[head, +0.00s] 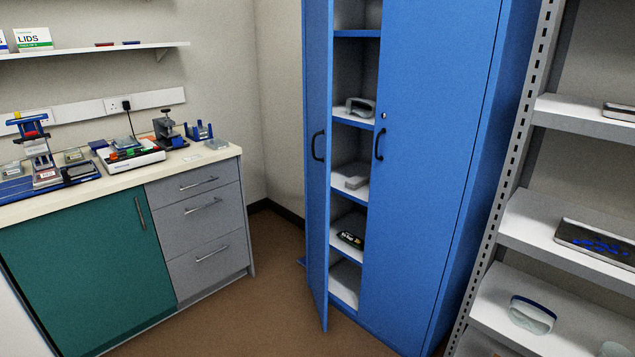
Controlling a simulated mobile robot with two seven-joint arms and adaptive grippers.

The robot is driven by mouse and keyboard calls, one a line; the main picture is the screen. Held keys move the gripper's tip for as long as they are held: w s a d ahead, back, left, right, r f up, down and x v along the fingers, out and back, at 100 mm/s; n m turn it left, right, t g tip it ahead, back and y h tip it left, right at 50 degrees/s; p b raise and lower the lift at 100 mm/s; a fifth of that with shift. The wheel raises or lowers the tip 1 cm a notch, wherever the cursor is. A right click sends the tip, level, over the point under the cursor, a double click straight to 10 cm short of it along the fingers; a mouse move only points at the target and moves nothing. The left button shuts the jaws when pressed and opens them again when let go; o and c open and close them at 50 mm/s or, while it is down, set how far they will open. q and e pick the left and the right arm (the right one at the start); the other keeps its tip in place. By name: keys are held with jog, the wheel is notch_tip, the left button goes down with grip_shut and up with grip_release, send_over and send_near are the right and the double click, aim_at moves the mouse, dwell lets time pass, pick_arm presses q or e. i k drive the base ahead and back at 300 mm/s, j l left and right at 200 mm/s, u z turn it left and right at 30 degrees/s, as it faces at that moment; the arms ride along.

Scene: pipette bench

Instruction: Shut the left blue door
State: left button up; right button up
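The left blue door (317,215) stands open, swung out from a tall blue cabinet, and shows nearly edge-on. It has a black handle (318,146) about halfway up. The right blue door (425,150) looks shut and has its own black handle (379,144) and a small lock. Between the doors the cabinet's shelves (352,121) show, with a few items on them. Neither of my grippers is in the head view.
A bench (120,178) with a teal door, grey drawers and pipetting gear stands left. A wall shelf (90,50) hangs above it. Grey shelving (560,235) stands close on the cabinet's right. Brown floor (255,300) is clear between bench and cabinet.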

aim_at(319, 13)
jog(key=i+j+z, duration=0.1)
jog(key=z, duration=0.35)
jog(key=i+j+z, duration=0.1)
jog(key=z, duration=0.35)
jog(key=i+j+z, duration=0.2)
jog(key=z, duration=0.25)
